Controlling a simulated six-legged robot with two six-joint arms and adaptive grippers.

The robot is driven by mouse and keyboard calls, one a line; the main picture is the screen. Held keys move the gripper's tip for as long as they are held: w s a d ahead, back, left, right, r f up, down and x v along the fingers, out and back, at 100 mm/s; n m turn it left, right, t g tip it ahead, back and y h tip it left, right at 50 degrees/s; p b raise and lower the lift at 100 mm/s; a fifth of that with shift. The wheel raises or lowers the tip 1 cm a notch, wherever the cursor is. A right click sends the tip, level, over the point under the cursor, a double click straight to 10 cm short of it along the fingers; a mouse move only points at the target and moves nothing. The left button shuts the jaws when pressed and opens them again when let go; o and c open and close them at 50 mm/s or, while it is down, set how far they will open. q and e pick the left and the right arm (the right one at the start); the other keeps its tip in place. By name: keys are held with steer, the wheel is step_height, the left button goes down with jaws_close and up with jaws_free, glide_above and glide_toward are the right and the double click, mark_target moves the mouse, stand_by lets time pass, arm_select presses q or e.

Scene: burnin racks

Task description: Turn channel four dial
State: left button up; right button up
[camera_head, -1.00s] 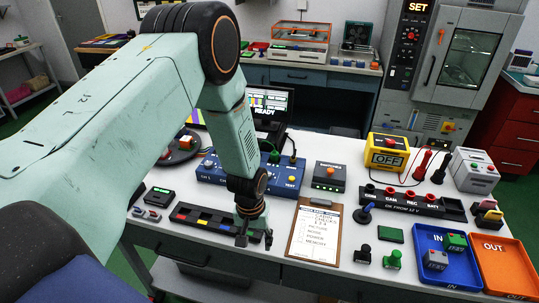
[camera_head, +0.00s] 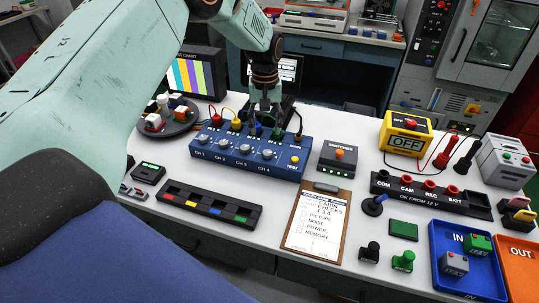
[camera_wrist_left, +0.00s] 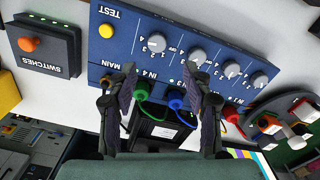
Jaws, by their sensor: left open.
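The blue channel box (camera_head: 248,167) stands on the white table with a row of grey dials. The channel four dial (camera_head: 267,154) is the one nearest the yellow TEST button (camera_head: 294,160). In the left wrist view this dial (camera_wrist_left: 156,41) shows clear, with numbers around it. My left gripper (camera_head: 265,127) points down at the back edge of the box, behind the channel four dial. In the left wrist view its fingers (camera_wrist_left: 162,76) are apart and empty, over the IN sockets with coloured plugs. They do not touch the dial. My right gripper is not in view.
Coloured cables (camera_head: 236,124) rise behind the box. An orange-knobbed switch box (camera_head: 337,158) stands to its right, a round tray (camera_head: 168,121) to its left. A clipboard (camera_head: 317,218) and a black strip with coloured blocks (camera_head: 207,207) lie in front.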

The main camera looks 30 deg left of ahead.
mark_target(268, 152)
arm_select(q)
steer(key=shift+w+d+f, duration=0.15)
steer(key=shift+d+f, duration=0.05)
steer(key=shift+f, duration=0.15)
steer(key=shift+d, duration=0.3)
steer(key=shift+s+d+f, duration=0.1)
steer(key=shift+s+d, duration=0.1)
steer(key=shift+s, duration=0.15)
steer(key=f, duration=0.4)
steer(key=a+f, duration=0.1)
steer(key=f, duration=0.1)
steer(key=shift+w+f, duration=0.2)
steer(key=shift+f, duration=0.1)
steer(key=shift+d+f, duration=0.15)
steer(key=shift+f, duration=0.05)
steer(key=shift+s+d, duration=0.15)
steer(key=shift+d, duration=0.05)
steer(key=shift+s+r, duration=0.1)
steer(key=shift+a, duration=0.25)
steer(key=shift+w+a+f, duration=0.1)
steer(key=shift+w+f, duration=0.1)
steer(key=shift+f, duration=0.1)
steer(key=shift+c, duration=2.1)
steer(key=shift+s+d+r, duration=0.1)
steer(key=shift+d+r, duration=0.1)
steer(key=shift+d, duration=0.05)
steer(key=c, duration=0.3)
steer(key=shift+a, duration=0.15)
steer(key=c, duration=0.3)
jaws_close()
